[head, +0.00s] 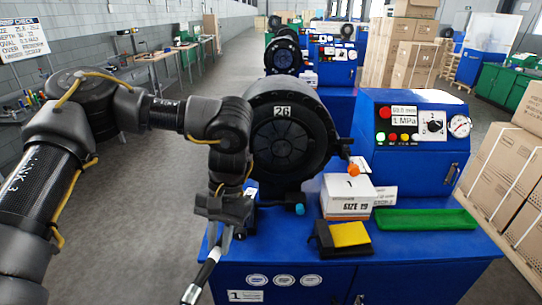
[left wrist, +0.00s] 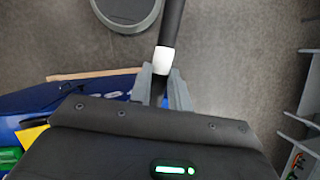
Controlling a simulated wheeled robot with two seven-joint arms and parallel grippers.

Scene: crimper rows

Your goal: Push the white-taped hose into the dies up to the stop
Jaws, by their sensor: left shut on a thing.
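My left gripper (head: 228,232) is shut on the white-taped hose (head: 204,272), in front of the bench and below left of the crimper head. The hose is black and slants down and left from the fingers, with white near the fingers and again lower down. In the left wrist view the white tape (left wrist: 164,59) sits just beyond the fingertips (left wrist: 160,88), and the black hose (left wrist: 173,20) runs to the top edge. The crimper head (head: 283,120) is a big black ring labelled 26; the dies cannot be made out clearly. The hose is apart from it. My right gripper is out of view.
The blue bench (head: 300,268) carries a control box (head: 412,150), a white carton (head: 348,195) marked SIZE 19, a black-and-yellow block (head: 345,236) and a green tray (head: 425,220). The floor left of the bench is clear.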

